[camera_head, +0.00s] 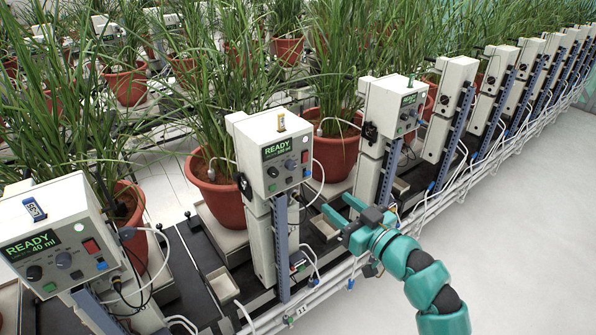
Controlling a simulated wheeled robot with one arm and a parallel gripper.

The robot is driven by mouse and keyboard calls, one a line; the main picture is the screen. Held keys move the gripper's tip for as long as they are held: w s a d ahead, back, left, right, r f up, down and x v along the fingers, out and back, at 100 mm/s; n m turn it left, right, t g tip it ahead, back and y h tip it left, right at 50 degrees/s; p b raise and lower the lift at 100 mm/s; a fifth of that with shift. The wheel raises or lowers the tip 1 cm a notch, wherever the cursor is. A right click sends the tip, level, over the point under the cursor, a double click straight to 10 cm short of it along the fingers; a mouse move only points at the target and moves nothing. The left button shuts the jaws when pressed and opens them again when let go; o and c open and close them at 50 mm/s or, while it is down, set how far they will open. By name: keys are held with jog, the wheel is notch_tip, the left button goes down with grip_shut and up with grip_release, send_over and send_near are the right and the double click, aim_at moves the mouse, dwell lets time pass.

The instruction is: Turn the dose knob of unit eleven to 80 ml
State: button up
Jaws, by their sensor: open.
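A tag that seems to read 11 (301,310) is on the white pipes below the middle control unit (268,150). This unit is a white box on a post with a green READY screen (278,149); its small volume line is too blurred to read surely. Below the screen are a black knob (272,172) and a grey-blue knob (290,164); which is the dose knob I cannot tell. My gripper (338,203) is open and empty, right of and below this box, apart from it. Its fingers point left and upward.
A nearer unit (50,235) at left reads READY 40 ml. Another unit (392,105) stands behind to the right, with more in a row beyond. Potted grasses (215,190) stand behind the units. White pipes and cables (345,275) run along the front. The pale floor at right is clear.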

aim_at(293, 168)
jog(key=p+x, duration=0.4)
jog(key=x, duration=1.1)
jog(key=shift+a+r+p, duration=0.1)
jog(key=shift+p, duration=0.2)
jog(key=shift+w+a, duration=0.4)
jog(key=shift+w, duration=0.2)
jog(key=c, duration=1)
